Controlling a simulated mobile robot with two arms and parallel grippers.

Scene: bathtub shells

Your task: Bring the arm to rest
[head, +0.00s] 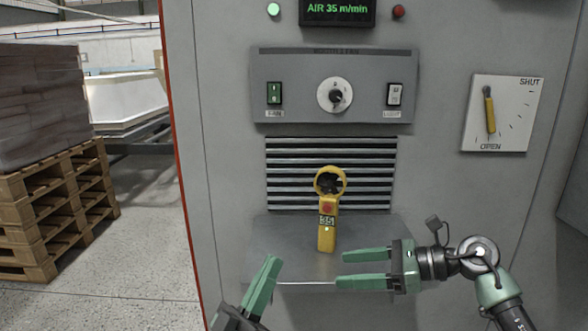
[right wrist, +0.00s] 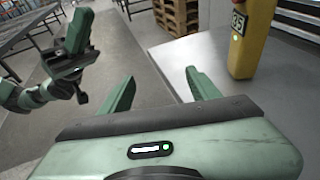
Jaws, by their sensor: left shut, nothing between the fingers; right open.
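My right gripper (head: 343,269) is open and empty in front of the grey shelf (head: 275,240). Its two green fingers point left in the head view, and they also show apart in the right wrist view (right wrist: 160,78). My left gripper (head: 266,283) is shut and empty at the bottom of the head view, left of the right gripper. It also shows at the upper left of the right wrist view (right wrist: 78,35). A yellow handheld meter (head: 326,238) with a ring head stands upright on the shelf, reading 35. Neither gripper holds it.
The grey cabinet has a control panel (head: 285,68) with a knob (head: 335,96) and switches, above a slatted vent (head: 290,175). A yellow lever (head: 490,112) on a SHUT/OPEN plate is at right. The display (head: 338,10) reads AIR 35 m/min. Pallets (head: 60,205) stand left; floor between is clear.

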